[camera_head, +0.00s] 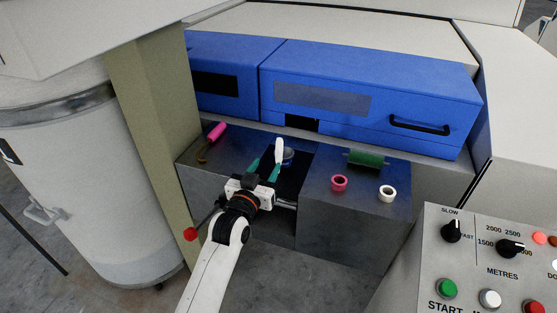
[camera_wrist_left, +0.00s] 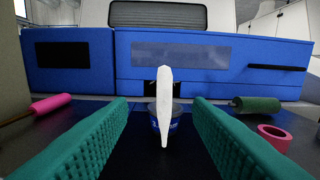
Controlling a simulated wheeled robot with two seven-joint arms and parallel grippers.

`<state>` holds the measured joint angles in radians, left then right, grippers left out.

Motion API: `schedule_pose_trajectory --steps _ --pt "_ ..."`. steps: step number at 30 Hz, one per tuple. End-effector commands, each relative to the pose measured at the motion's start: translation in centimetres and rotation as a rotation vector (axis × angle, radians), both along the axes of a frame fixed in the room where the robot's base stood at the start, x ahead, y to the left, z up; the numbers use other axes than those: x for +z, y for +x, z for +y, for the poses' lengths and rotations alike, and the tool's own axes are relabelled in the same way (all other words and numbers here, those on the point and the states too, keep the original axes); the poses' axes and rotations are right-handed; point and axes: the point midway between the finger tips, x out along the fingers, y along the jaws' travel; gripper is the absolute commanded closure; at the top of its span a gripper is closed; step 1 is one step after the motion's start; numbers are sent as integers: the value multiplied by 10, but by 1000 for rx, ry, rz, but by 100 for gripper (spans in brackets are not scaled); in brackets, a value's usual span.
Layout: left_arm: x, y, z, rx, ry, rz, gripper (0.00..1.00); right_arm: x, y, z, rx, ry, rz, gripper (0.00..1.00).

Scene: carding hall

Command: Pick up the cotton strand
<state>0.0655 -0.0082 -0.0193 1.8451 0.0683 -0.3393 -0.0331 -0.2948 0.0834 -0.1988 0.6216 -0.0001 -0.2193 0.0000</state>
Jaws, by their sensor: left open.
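The cotton strand (camera_head: 278,151) is a slim white upright piece over the dark gap between two metal blocks. It also shows in the left wrist view (camera_wrist_left: 163,108), tapering at its lower end. My left gripper (camera_head: 263,172) is open, with its green fingers pointing at the strand. In the left wrist view the fingers (camera_wrist_left: 160,125) stand on either side of the strand's line, with clear space on both sides. The strand appears apart from both fingers. A round dark-blue and grey thing (camera_head: 288,156) is partly hidden behind the strand. My right gripper is not in view.
Blue covers (camera_head: 420,95) stand behind the gap. A pink roller (camera_head: 217,131) lies left; a green roller (camera_head: 366,158), a pink ring (camera_head: 339,183) and a white ring (camera_head: 386,194) are right. A red ball-ended lever (camera_head: 190,234) is near my left arm. A control panel (camera_head: 470,270) is at lower right.

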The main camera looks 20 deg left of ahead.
Motion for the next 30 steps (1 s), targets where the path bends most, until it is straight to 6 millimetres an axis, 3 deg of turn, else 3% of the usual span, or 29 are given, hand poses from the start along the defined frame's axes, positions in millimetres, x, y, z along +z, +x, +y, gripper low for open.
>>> schedule_pose_trajectory --steps 5,11,19,30 --pt "1 30 -2 0 -1 0 54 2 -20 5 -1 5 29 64" --pt "0 43 -3 0 -1 0 54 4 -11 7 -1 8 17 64" --pt "-2 81 -9 0 0 1 54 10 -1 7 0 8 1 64" --pt "-3 91 -9 0 -1 1 56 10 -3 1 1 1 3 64"
